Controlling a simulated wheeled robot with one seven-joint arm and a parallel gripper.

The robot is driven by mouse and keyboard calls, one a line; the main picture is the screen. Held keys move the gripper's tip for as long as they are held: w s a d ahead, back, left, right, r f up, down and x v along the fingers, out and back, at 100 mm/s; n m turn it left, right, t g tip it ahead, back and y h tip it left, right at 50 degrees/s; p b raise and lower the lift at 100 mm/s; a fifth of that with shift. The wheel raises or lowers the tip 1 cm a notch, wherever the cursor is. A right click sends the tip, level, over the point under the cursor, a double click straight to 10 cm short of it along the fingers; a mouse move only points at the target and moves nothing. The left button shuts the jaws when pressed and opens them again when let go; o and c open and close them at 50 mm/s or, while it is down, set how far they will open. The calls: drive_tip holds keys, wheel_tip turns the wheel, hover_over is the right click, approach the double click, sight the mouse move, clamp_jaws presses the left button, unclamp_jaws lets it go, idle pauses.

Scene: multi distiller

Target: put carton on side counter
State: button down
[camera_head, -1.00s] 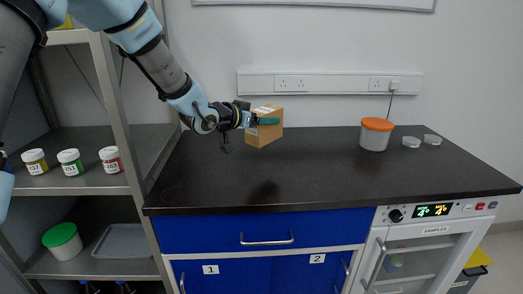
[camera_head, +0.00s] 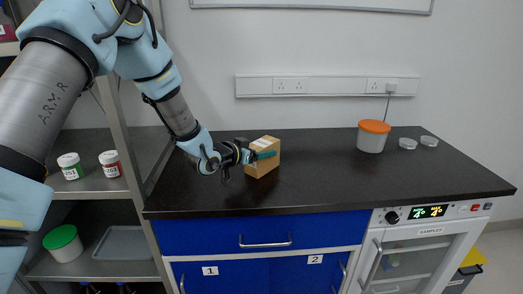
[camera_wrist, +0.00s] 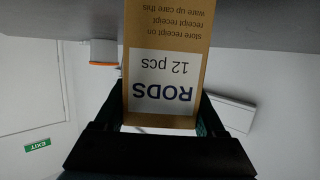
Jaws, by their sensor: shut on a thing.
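The carton (camera_head: 262,165) is a small brown box with a white label, held upright over the left part of the black side counter (camera_head: 330,184). My gripper (camera_head: 262,155) is shut on it, with its teal fingers at the carton's sides. The carton's lower edge is at or very close to the counter top; I cannot tell if it touches. In the wrist view the carton (camera_wrist: 168,50) fills the middle, its label reading "RODS 12 pcs" upside down between the fingers (camera_wrist: 165,125).
A white tub with an orange lid (camera_head: 373,136) and two small clear dishes (camera_head: 418,142) stand at the counter's back right. A rack with jars (camera_head: 110,163) stands at the left. The counter's middle and front are clear. A wall socket strip (camera_head: 330,86) runs behind.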

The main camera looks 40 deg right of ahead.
unclamp_jaws()
drive_tip(key=b+v, duration=0.2)
drive_tip(key=v, duration=1)
drive_tip(key=shift+b, duration=0.3)
drive_tip(key=shift+w+r, duration=0.1)
